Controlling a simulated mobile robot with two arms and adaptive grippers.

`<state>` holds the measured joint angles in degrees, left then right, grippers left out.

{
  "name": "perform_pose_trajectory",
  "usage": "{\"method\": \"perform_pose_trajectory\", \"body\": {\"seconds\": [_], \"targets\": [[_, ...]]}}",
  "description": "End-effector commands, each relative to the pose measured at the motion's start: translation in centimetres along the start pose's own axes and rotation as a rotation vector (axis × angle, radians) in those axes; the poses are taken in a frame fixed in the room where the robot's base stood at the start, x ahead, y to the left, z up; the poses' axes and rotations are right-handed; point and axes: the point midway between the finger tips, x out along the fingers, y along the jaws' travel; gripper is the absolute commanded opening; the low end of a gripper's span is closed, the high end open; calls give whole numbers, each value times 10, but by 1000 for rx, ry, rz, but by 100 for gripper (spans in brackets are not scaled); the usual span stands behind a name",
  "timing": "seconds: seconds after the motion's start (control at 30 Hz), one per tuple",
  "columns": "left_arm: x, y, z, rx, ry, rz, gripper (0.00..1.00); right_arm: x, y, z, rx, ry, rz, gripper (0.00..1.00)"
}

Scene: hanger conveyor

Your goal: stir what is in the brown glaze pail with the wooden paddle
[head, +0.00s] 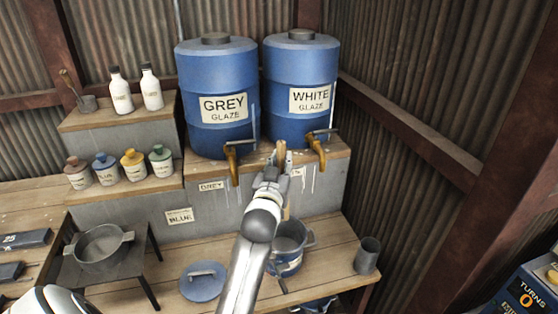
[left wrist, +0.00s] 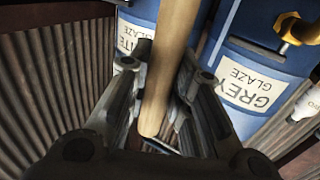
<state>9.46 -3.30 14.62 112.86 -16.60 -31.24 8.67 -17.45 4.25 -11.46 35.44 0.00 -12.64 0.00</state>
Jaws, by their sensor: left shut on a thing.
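My left gripper (head: 271,178) is shut on the wooden paddle (head: 282,153), which stands roughly upright. In the left wrist view the pale paddle (left wrist: 168,65) runs between the fingers (left wrist: 158,110). In the head view its lower part shows below the gripper, above or at the mouth of a blue-grey pail (head: 287,266) with side handles. My arm hides part of the pail, and I cannot tell whether the paddle's end is inside it. The pail's label is too small to read, and its contents are not clear. My right gripper is not in view.
A blue lid (head: 203,284) lies left of the pail, and a grey cup (head: 367,256) stands right. Grey (head: 217,95) and white (head: 302,90) glaze drums with taps stand behind. A sieve (head: 101,246) sits on a stand at left.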

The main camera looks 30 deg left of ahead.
Motion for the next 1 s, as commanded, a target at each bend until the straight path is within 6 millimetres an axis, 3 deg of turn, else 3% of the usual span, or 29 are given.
{"method": "perform_pose_trajectory", "body": {"seconds": [0.43,1.0], "targets": [[-1,0,39,0,1,0,0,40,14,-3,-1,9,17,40],[-1,0,94,0,-1,0,0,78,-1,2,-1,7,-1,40]]}}
